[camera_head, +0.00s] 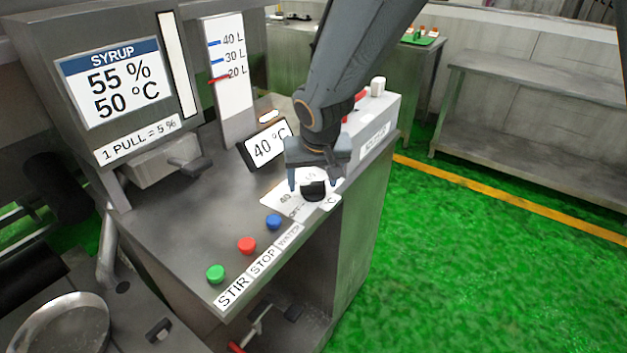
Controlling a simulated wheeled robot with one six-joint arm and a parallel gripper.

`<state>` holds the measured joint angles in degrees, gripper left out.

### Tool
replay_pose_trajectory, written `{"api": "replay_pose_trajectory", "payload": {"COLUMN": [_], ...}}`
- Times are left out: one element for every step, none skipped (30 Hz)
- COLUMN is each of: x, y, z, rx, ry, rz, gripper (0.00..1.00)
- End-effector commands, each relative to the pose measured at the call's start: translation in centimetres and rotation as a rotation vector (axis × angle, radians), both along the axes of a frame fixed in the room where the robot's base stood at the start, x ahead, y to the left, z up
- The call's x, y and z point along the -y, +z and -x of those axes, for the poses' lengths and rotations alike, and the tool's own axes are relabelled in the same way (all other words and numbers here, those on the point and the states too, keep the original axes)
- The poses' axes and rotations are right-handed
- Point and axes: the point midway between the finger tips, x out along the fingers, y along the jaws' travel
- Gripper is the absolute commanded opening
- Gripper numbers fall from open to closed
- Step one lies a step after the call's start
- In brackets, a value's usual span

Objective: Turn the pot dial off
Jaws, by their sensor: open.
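The pot dial (313,190) is a black knob on a white plate (285,201) marked with numbers and OFF, near the right edge of the grey console. My gripper (313,184) points down over the dial from above. Its two fingers are apart, one at the dial's left and one at its right. I cannot tell whether the fingers touch the knob. The gripper body hides part of the plate's upper markings. A small tilted display (265,146) reading 40 °C stands just behind and left of the gripper.
Green, red and blue buttons (247,245) line the console's front edge, labelled STIR, STOP and WATER. A syrup display (110,82) and lever (190,166) stand at left. A raised box (372,128) stands behind the dial at right. Green floor lies open to the right.

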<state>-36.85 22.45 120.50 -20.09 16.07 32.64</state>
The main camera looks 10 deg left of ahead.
Motion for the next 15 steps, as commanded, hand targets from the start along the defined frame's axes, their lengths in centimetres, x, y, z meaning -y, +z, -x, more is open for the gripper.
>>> {"api": "replay_pose_trajectory", "payload": {"x": [-0.03, -0.05, -0.05, -0.07, -0.07, -0.08, -0.07, -0.09, -0.08, -0.08, -0.08, -0.08, -0.08, -0.07, -0.08], "y": [-0.3, -0.45, -0.59, -0.66, -0.7, -0.73, -0.74, -0.73, -0.73, -0.72, -0.72, -0.72, -0.72, -0.71, -0.71], "z": [-0.1, -0.14, -0.18, -0.21, -0.23, -0.25, -0.25, -0.26, -0.26, -0.27, -0.27, -0.27, -0.27, -0.26, -0.26], "rx": [-0.001, -0.001, -0.001, -0.001, -0.001, -0.001, -0.001, -0.001, 0.0, 0.0, 0.0, 0.0, 0.0, 0.0, 0.0], "ry": [0.0, -0.001, 0.0, 0.0, 0.0, 0.0, 0.0, 0.0, 0.0, 0.0, 0.0, 0.0, 0.0, 0.0, 0.0], "rz": [0.0, 0.0, 0.0, 0.0, 0.0, 0.0, 0.0, 0.0, 0.0, 0.0, 0.0, 0.0, 0.0, 0.0, 0.0], "gripper": [0.67, 0.67, 0.67, 0.67, 0.67, 0.67, 0.67, 0.67, 0.67, 0.67, 0.67, 0.67, 0.62, 0.57, 0.5]}}
